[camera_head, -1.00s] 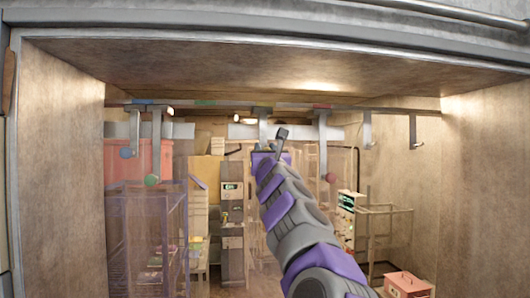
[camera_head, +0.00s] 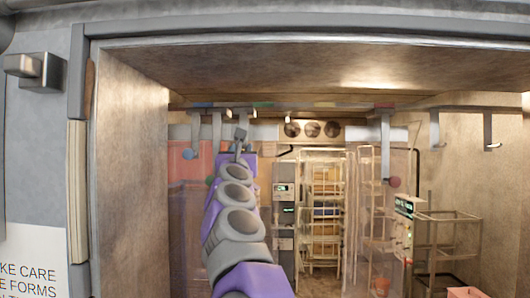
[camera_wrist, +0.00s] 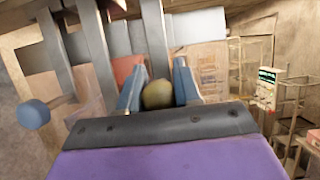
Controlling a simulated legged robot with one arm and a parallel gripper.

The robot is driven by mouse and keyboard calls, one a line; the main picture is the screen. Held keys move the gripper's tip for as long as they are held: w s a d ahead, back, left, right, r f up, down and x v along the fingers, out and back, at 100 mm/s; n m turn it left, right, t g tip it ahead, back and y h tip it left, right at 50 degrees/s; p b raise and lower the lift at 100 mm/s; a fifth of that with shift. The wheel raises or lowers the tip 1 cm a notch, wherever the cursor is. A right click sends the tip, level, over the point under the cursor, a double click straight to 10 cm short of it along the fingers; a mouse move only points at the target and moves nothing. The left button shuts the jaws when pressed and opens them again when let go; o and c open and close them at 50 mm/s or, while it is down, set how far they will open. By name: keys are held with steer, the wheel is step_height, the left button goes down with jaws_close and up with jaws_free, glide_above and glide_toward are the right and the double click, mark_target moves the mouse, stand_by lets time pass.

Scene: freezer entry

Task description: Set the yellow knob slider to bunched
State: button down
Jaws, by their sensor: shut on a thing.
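The yellow knob (camera_wrist: 158,94) sits between the blue fingers of my gripper (camera_wrist: 157,86) in the wrist view, and the gripper is shut on it. In the head view my gripper (camera_head: 240,143) is raised to the hangers under the overhead rail (camera_head: 345,107); the yellow knob is hidden there. The yellow slider's hanger is close to the left group, just right of the green knob (camera_head: 211,181) and the blue knob (camera_head: 190,153). The blue knob also shows at the left of the wrist view (camera_wrist: 32,114).
The red knob (camera_head: 393,181) hangs well to the right, with a wide gap between. Two empty hooks (camera_head: 492,145) are at the far right. Wire racks (camera_head: 322,200) and a control box (camera_head: 404,220) stand behind. The left door-frame wall (camera_head: 130,180) is near my arm.

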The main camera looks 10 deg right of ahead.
steer(key=shift+w+a+r, duration=0.1)
steer(key=shift+a+r, duration=0.15)
steer(key=shift+a, duration=0.6)
steer(key=c, duration=1.1)
jaws_free()
steer(key=shift+w, duration=0.1)
steer(key=o, duration=0.3)
steer(key=shift+a, duration=0.25)
steer(key=shift+a+f, duration=0.15)
steer(key=shift+a, duration=0.05)
steer(key=shift+d, duration=0.3)
steer(key=b+v, duration=1.2)
steer(key=v, duration=0.5)
steer(key=shift+a+f, duration=0.2)
steer(key=shift+a, duration=0.05)
